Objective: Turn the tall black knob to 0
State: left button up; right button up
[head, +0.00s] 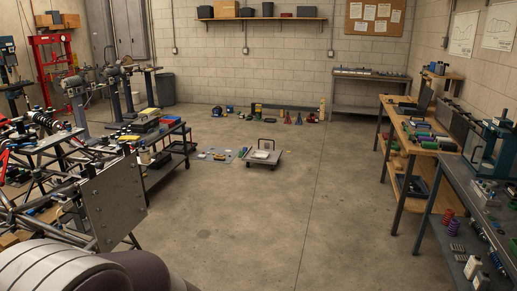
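I cannot make out the tall black knob or a 0 mark in the head view. The tube chassis (38,190) stands at the left, with grey tubes, red and blue parts and a flat grey panel (112,203) with small holes facing the open floor. The near lower part of the chassis is cut off or hidden by a pale, rounded shape at the bottom left, which looks like my own arm. Neither of my grippers shows in this view.
A dark cart (160,150) with bins stands behind the panel. A low wheeled platform (265,158) sits mid-floor. Wooden (400,128) and grey (452,206) benches line the right side. A red press frame (46,68) stands back left. The central floor is clear.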

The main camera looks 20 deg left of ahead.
aim_at(19, 124)
jog(key=i+j+u, duration=0.2)
jog(key=i, duration=0.25)
jog(key=i+l+u, duration=0.15)
jog(key=i, duration=0.35)
jog(key=i+u, duration=0.2)
jog(key=i, duration=0.25)
jog(key=i+l+u, duration=0.2)
jog(key=i, duration=0.3)
jog(key=i+u, duration=0.15)
jog(key=i, duration=0.3)
jog(key=i+l+u, duration=0.2)
jog(key=i, duration=0.25)
jog(key=l, duration=0.1)
